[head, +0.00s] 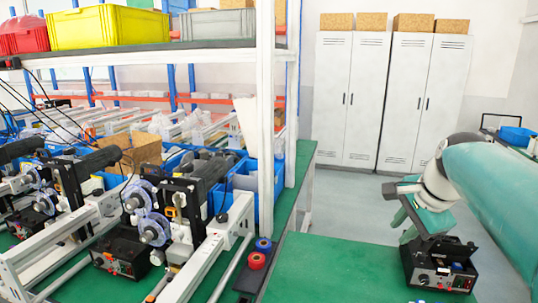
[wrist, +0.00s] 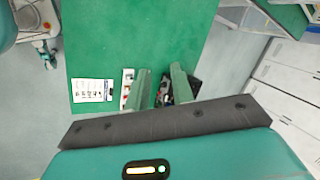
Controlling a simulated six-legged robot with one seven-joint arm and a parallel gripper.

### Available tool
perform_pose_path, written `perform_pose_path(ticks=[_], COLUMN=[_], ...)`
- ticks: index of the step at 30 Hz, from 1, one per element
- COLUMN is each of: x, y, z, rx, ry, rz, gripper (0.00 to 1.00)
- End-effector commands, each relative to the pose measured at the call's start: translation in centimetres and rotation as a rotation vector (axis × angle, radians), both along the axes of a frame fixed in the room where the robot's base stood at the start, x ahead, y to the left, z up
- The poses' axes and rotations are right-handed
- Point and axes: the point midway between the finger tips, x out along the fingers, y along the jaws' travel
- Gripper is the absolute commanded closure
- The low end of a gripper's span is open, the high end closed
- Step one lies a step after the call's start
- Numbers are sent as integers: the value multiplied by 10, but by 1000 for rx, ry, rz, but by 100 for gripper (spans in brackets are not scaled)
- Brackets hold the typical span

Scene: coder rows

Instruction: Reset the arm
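My arm (head: 490,185) reaches in from the right in the head view. My gripper (head: 416,228) points down over the green tabletop, just above and beside a black box-like device (head: 440,268). In the wrist view my gripper (wrist: 160,78) shows two green fingers with a gap between them and nothing held in it. The device (wrist: 191,88) shows partly between and beside the fingers, which hide much of it. I cannot tell whether a finger touches it.
The green table (head: 340,265) is mostly clear left of the device. A white label card (wrist: 92,90) lies on it. Coder machines (head: 150,220) and red and blue rolls (head: 257,260) stand left, beneath a shelf with bins (head: 108,27). White lockers (head: 390,100) stand behind.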

Motion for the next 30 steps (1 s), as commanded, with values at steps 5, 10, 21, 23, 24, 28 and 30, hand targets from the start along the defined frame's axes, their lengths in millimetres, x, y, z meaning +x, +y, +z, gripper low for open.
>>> perform_pose_path(ticks=[5,10,21,23,24,28,30], x=[-48,-93,-171,-176,-177,-178,-178], y=[45,78,117,118,118,119,119], z=[-17,-42,-104,-109,-111,-113,-112], rx=[-164,-329,-651,-673,-681,-687,-687], ry=[-32,-60,-107,-109,-109,-108,-108], rz=[302,595,1133,1168,1182,1194,1192], gripper=[76,76,76,76,76,76,76])
